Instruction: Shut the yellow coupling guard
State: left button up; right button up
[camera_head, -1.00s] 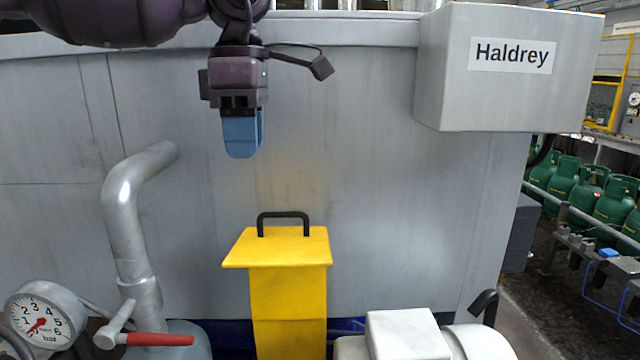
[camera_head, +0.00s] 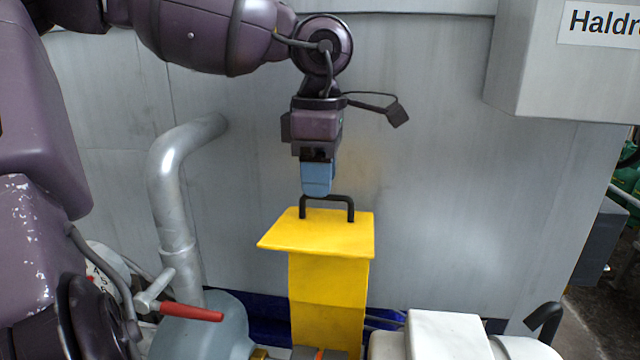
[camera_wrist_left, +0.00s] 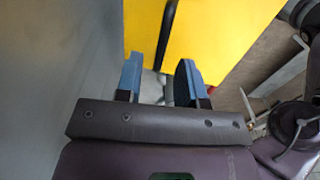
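The yellow coupling guard (camera_head: 330,290) stands upright in the middle of the head view, with a flat yellow top plate (camera_head: 316,236). A black U-shaped handle (camera_head: 352,211) rises from the plate. My left gripper (camera_head: 317,190) points down right at the handle's top bar, and its blue fingers overlap the bar's left part. In the left wrist view, the blue fingers of this gripper (camera_wrist_left: 158,78) are apart, and the black handle (camera_wrist_left: 168,35) runs up ahead of the gap between them. I cannot tell whether they touch it. My right gripper is not in view.
A bent grey pipe (camera_head: 172,200) and a red-handled valve (camera_head: 190,312) stand left of the guard. A white block (camera_head: 448,335) lies at the lower right. A grey box labelled Haldrey (camera_head: 560,80) juts out at the upper right. A grey panel (camera_head: 430,150) stands behind.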

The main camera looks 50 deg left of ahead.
pick_arm(q)
jog(key=shift+f, duration=0.75)
jog(key=shift+c, duration=0.2)
grip_shut()
